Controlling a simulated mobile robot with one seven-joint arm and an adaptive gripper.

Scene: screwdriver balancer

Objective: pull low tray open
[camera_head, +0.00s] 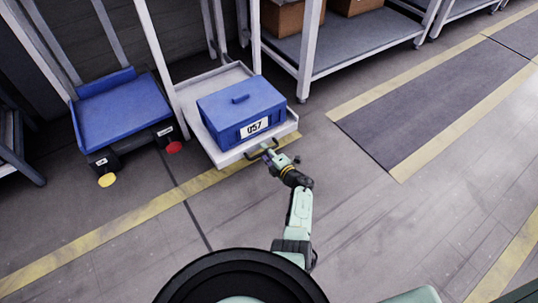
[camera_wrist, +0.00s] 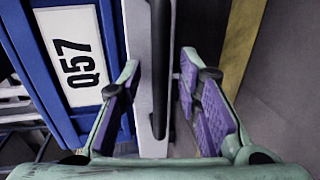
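The low tray (camera_head: 226,157) is a light grey pull-out tray with a raised rim. It extends out past the rack posts over the floor and also shows in the wrist view (camera_wrist: 141,75). A blue lidded box (camera_head: 240,105) with a white "Q57" label (camera_wrist: 75,58) stands on it. A dark bar handle (camera_head: 262,153) is on the tray's front face; in the wrist view the handle (camera_wrist: 158,75) runs between my fingers. My gripper (camera_wrist: 160,62) is open, with one purple-padded finger on each side of the handle and gaps visible. In the head view my gripper (camera_head: 270,157) is at the tray's front.
A blue platform (camera_head: 124,112) with a yellow disc (camera_head: 107,180) and a red disc (camera_head: 174,147) stands left of the tray. A shelf (camera_head: 345,40) with cardboard boxes is at the right. The floor in front is clear, with yellow lines and a dark mat (camera_head: 430,110).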

